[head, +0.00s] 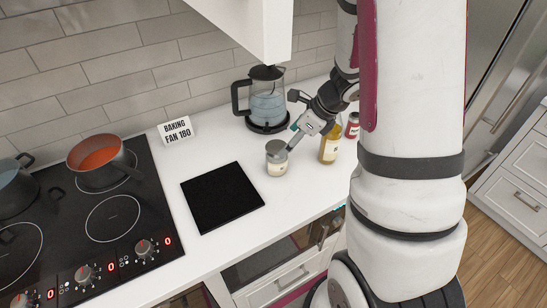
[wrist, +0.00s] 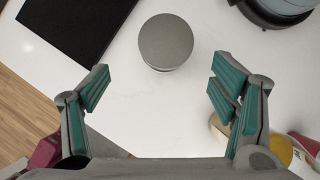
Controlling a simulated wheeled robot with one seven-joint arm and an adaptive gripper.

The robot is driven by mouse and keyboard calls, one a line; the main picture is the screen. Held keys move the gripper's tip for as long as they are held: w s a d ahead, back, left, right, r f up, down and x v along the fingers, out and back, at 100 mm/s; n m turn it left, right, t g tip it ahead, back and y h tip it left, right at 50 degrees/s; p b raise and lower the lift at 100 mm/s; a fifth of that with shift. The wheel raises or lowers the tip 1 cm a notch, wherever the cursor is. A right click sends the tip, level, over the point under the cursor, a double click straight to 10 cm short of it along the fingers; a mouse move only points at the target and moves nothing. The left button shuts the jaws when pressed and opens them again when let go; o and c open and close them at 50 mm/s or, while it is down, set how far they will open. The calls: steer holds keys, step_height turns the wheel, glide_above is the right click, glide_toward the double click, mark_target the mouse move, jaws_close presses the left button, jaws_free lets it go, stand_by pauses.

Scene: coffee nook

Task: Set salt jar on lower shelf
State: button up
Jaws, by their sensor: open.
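A small jar with a grey lid and a pale label (head: 277,164) stands upright on the white counter; its label is too small to read, but it looks like the salt jar. In the wrist view its round grey lid (wrist: 166,42) shows from above, just beyond the fingertips and roughly centred between them. My gripper (head: 298,123) is open and empty, close to the jar on its kettle side. Its two teal-padded fingers (wrist: 160,80) are spread wide, with bare counter between them. I cannot make out a lower shelf in either view.
A glass kettle (head: 267,100) stands behind the jar. A yellow bottle (head: 328,150) and a red-labelled jar (head: 352,126) stand to its right. A black mat (head: 222,197) lies to its left, beside the hob (head: 105,243). A white cabinet (head: 245,25) hangs above.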

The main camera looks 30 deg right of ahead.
mark_target(278, 148)
steer(key=x, duration=0.5)
steer(key=shift+f, duration=0.15)
steer(key=shift+d+p+x, duration=0.15)
steer(key=shift+p+x, duration=0.05)
steer(key=shift+x, duration=1.1)
steer(key=shift+d+p+x, duration=0.1)
steer(key=shift+p+x, duration=0.05)
steer(key=shift+x, duration=1.15)
steer(key=shift+w, duration=0.1)
steer(key=c, duration=1.7)
steer(key=shift+w+r, duration=0.1)
steer(key=shift+r, duration=0.85)
steer(key=shift+s+r+b, duration=0.2)
steer(key=shift+r+b, duration=0.05)
steer(key=shift+r, duration=0.2)
steer(key=shift+s+r+b, duration=0.25)
steer(key=shift+r, duration=0.25)
steer(key=s+a+r+p, duration=0.1)
steer(key=s+a+p, duration=0.2)
steer(key=s, duration=1.2)
steer(key=shift+a+r+p, duration=0.2)
steer(key=shift+p, duration=0.4)
